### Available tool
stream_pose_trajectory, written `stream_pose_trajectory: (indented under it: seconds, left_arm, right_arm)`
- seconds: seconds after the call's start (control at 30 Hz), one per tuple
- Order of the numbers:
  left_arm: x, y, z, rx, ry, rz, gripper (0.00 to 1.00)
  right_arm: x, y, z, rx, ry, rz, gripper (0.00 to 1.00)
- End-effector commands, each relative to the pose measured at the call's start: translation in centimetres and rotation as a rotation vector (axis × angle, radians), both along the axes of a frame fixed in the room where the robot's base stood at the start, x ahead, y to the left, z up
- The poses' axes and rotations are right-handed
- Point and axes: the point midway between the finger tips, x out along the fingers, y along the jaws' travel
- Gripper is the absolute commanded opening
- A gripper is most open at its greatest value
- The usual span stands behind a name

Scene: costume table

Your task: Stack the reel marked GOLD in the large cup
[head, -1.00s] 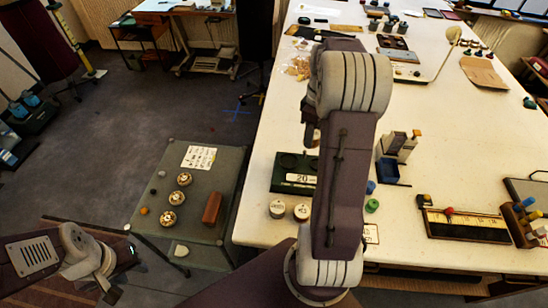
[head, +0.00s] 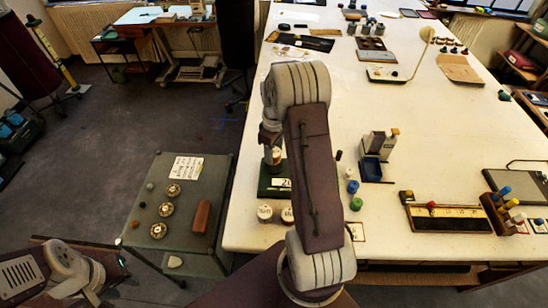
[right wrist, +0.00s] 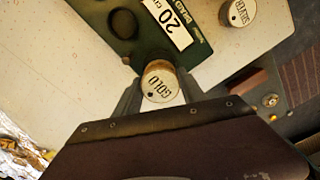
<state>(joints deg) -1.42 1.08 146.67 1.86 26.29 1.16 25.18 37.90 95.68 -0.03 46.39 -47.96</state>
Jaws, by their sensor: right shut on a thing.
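The reel marked GOLD (right wrist: 160,82) is pale with a round labelled top, between the fingers of my right gripper (right wrist: 160,95), which is shut on it. In the head view my right gripper (head: 273,160) is over the green stand (head: 270,188), with the reel partly hidden by my arm. The stand also shows in the right wrist view (right wrist: 150,45), with a "20" label and dark round wells, one (right wrist: 123,23) at upper left. I cannot tell which is the large cup. My left gripper (head: 100,295) is at the bottom left edge, its fingers unclear.
Two pale reels (head: 265,213) (head: 287,214) stand in front of the green stand; one labelled reel (right wrist: 242,12) shows in the right wrist view. Blue and green pieces (head: 354,195) and a dispenser (head: 375,155) stand right of my arm.

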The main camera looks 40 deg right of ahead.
Motion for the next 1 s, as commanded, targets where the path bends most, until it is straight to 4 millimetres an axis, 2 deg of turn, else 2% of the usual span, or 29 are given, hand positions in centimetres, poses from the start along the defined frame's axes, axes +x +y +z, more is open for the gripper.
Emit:
stream_pose_trajectory:
  seconds: [0.07, 0.3, 0.8, 0.83, 0.9, 1.0]
  left_arm:
    - [0.0, 0.0, 0.1, 0.000, 0.000, 0.000, 0.36]
    - [0.0, 0.0, 1.1, 0.000, 0.000, 0.000, 0.36]
    - [0.0, 0.0, 0.5, 0.000, 0.000, 0.000, 0.36]
    - [0.0, 0.0, 0.6, 0.000, 0.000, 0.000, 0.36]
    - [0.0, 0.0, 0.6, 0.000, 0.000, 0.000, 0.36]
    - [0.0, 0.0, 0.6, 0.000, 0.000, 0.000, 0.36]
  right_arm:
    - [0.0, 0.0, -0.2, 0.000, 0.000, 0.000, 0.07]
    - [-0.1, 0.0, -3.7, 0.001, 0.002, 0.000, 0.07]
    - [0.0, 0.0, -4.9, 0.000, 0.000, 0.001, 0.07]
    - [0.0, 0.0, -4.7, 0.000, 0.000, 0.001, 0.56]
    - [0.0, 0.0, -4.7, 0.000, 0.000, 0.001, 0.70]
    - [0.0, 0.0, -4.7, 0.000, 0.000, 0.001, 0.70]
